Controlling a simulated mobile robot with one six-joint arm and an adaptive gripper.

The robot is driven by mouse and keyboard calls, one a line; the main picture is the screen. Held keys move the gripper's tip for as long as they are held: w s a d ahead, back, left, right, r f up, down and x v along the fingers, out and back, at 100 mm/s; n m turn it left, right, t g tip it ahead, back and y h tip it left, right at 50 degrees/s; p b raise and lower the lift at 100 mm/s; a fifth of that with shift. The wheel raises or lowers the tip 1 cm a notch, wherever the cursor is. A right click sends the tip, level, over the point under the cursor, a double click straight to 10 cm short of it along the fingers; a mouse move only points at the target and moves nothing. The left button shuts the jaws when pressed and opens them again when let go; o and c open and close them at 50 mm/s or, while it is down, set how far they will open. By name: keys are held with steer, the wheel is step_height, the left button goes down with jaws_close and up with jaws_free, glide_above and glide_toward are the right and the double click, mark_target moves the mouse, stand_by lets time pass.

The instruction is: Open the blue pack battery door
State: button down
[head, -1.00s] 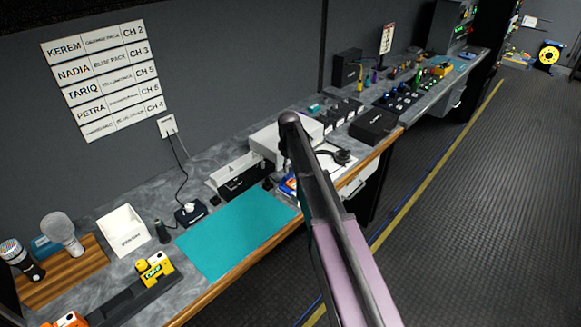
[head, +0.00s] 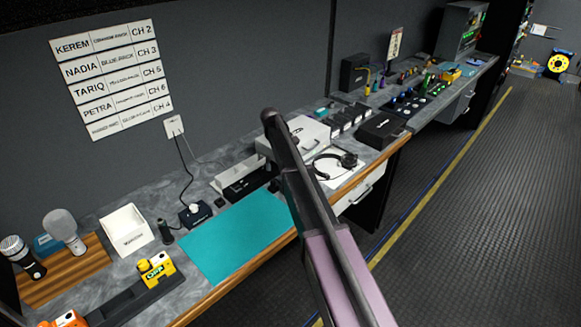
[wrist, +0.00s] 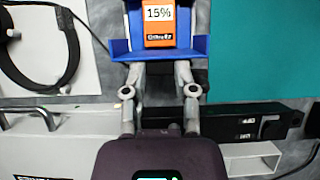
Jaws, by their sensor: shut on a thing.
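The blue pack (wrist: 119,46) shows at the top of the wrist view, partly cut off by the frame. An orange battery (wrist: 159,32) marked 15% sits between its blue side walls, and a wider blue ledge is at its near end. My gripper (wrist: 160,72) is shut on this near end, with its fingertips partly hidden at the ledge. I cannot tell whether the ledge is the battery door or how far the door is open. In the head view my arm hides the gripper and the pack.
A teal mat (head: 235,238) covers the front of the counter. A headset (head: 335,163) lies on white paper right of my arm. A white case (head: 305,130), a black box (head: 382,130) and a yellow pack (head: 156,268) stand on the counter. The floor to the right is clear.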

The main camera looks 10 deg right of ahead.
steer(key=shift+c, duration=2)
jaws_free()
